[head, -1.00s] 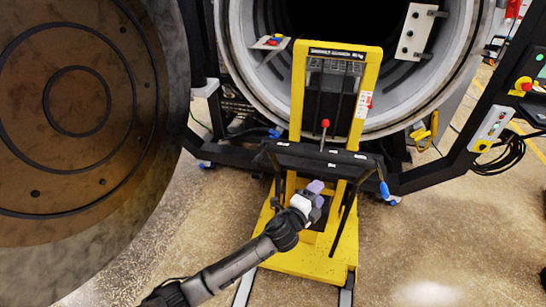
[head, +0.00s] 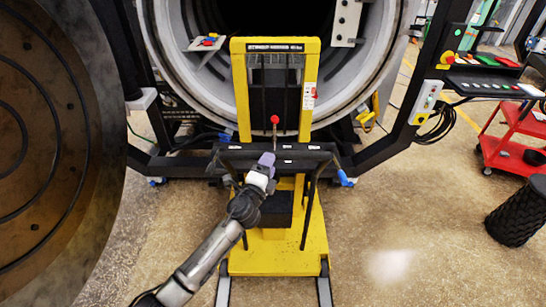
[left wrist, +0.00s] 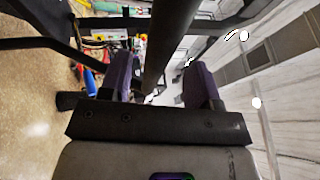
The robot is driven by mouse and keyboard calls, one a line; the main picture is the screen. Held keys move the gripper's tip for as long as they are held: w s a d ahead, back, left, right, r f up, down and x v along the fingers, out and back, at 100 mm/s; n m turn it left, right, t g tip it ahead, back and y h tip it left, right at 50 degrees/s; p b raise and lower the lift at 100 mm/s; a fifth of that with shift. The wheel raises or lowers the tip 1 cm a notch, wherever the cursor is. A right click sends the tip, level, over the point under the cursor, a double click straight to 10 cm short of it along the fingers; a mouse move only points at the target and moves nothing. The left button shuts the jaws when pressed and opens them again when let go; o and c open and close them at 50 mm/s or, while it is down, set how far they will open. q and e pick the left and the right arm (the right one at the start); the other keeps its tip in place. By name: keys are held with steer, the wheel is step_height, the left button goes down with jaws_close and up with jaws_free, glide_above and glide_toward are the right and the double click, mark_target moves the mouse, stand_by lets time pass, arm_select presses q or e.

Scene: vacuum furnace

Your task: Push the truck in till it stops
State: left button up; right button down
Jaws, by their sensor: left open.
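The yellow lift truck (head: 312,125) stands upright in front of the round furnace mouth (head: 375,60). Its black handle bar (head: 310,155) runs across the near side of its mast. My left gripper (head: 266,160) is at the middle of this bar, overlapping it in the head view. In the left wrist view, a dark bar (left wrist: 172,35) passes between the two purple fingers of the left gripper (left wrist: 161,78). The fingers are open, with gaps beside the bar. Whether they touch it, I cannot tell. My right gripper is out of view.
The big round furnace door (head: 45,150) stands open at the left. A black frame with a control panel (head: 425,100) is right of the mouth. A red cart (head: 515,145) and a black ribbed bin (head: 518,215) stand farther right. Floor right of the truck is clear.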

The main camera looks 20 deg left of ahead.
arm_select(q)
steer(key=shift+w+d+r+b, duration=0.1)
steer(key=shift+w+r+b, duration=0.15)
steer(key=shift+w, duration=0.85)
steer(key=shift+w+r+b, duration=0.15)
steer(key=shift+w+b, duration=0.05)
steer(key=shift+w, duration=0.85)
steer(key=shift+c, duration=0.4)
jaws_close()
